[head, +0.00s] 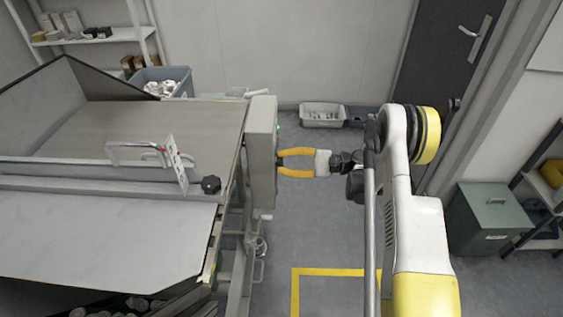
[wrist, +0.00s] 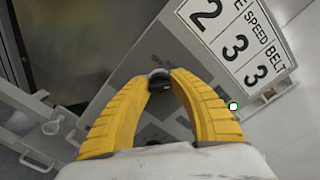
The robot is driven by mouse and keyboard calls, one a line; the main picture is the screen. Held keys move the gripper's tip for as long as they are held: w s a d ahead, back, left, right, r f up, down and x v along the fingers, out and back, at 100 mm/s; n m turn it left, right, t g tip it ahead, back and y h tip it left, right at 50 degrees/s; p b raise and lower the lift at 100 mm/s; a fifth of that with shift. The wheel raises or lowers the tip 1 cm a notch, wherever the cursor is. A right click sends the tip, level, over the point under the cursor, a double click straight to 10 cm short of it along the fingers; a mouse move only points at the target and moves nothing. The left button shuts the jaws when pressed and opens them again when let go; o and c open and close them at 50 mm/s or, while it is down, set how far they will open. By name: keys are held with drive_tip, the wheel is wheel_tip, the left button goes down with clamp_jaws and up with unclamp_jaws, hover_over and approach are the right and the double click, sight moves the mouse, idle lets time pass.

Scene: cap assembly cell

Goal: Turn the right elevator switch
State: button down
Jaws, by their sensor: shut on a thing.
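My gripper (head: 281,162) has yellow fingers and reaches left to the side face of a grey control box (head: 261,150) on the machine. In the wrist view, my gripper (wrist: 160,76) is shut on a small round switch (wrist: 159,79), dark with a light grey rim, on the box's panel. The fingertips touch either side of it. In the head view the switch is hidden by the box edge and fingers.
A speed belt label (wrist: 238,38) and a lit green lamp (wrist: 233,106) sit on the panel. The machine has a black knob (head: 211,185) and a metal handle (head: 136,148). A grey bin (head: 323,114) stands by the wall; a green box (head: 487,220) stands right. Floor below my gripper is clear.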

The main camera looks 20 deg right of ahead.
drive_tip(key=shift+m, duration=0.9)
drive_tip(key=c, duration=1.1)
unclamp_jaws()
drive_tip(key=v, duration=1.2)
